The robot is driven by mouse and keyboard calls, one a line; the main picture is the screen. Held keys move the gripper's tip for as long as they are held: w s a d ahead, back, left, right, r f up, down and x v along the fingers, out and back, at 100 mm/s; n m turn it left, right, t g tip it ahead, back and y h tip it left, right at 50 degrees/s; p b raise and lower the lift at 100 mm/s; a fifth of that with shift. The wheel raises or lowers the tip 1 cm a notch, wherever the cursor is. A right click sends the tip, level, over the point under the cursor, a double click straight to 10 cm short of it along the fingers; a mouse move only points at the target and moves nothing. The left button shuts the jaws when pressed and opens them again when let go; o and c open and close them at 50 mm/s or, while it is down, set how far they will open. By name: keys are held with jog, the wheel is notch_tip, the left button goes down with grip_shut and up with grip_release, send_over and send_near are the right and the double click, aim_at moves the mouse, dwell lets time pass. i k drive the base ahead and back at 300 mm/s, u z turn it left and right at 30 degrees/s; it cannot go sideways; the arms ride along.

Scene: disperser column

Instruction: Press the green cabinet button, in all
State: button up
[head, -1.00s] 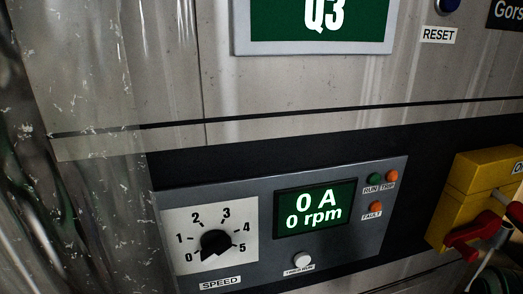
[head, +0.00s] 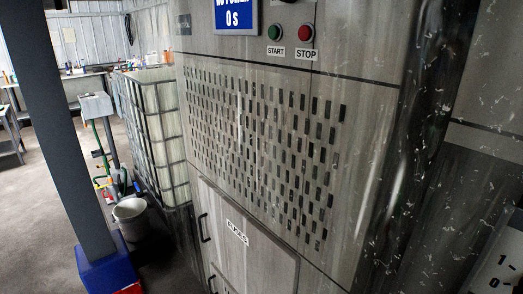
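In the head view, the green button (head: 274,32) sits on the upper front of a grey metal cabinet (head: 365,130), above a label reading START. A red button (head: 306,33) is just to its right, above a label reading STOP. My gripper is not in view.
A vented panel (head: 262,135) and a FUSES door (head: 250,262) are below the buttons. A white caged tank (head: 155,125) stands left of the cabinet. A grey post (head: 72,130) on a blue base and a bucket (head: 130,215) stand further left.

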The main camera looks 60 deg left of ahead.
aim_at(273, 31)
jog(key=u, duration=1.9)
